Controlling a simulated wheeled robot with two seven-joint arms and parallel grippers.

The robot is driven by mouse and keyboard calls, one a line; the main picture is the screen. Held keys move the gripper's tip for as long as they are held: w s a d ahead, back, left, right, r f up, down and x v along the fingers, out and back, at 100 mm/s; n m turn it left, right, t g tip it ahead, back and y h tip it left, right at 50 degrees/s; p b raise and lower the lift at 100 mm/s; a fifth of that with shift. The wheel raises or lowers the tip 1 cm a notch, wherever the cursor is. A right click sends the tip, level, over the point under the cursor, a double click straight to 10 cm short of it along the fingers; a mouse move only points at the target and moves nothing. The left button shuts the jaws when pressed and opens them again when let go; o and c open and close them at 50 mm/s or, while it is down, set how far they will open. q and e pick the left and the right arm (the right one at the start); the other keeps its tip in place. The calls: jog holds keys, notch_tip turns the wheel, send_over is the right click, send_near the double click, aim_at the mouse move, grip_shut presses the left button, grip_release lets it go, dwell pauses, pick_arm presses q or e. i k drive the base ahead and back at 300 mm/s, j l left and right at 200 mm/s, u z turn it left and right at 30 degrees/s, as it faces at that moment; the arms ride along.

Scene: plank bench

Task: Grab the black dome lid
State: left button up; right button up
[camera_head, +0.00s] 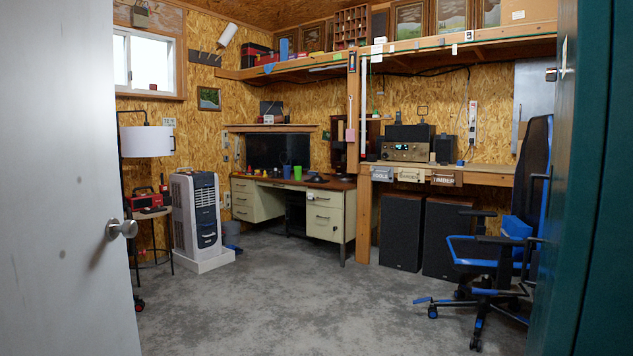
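A small black object (317,179), low and dark, sits on the brown desktop near its right end. It looks like the black dome lid, but it is too small and far off to be sure. It lies to the right of a green cup (297,172) and a blue cup (287,171). The desk (325,222) stands against the far wall, across the room. Neither of my grippers shows in the view.
A white door (62,190) stands at the left and a teal panel (600,190) at the right. A blue-black office chair (500,250) is at the right. A white air cooler (196,215) stands left. The grey floor (280,300) between is clear.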

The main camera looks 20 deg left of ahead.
aim_at(318, 178)
jog(key=i+j+u, duration=0.2)
jog(key=i, duration=0.15)
jog(key=i+j+u, duration=0.25)
jog(key=i+l+u, duration=0.1)
jog(key=i+u, duration=0.25)
jog(key=i, duration=4.35)
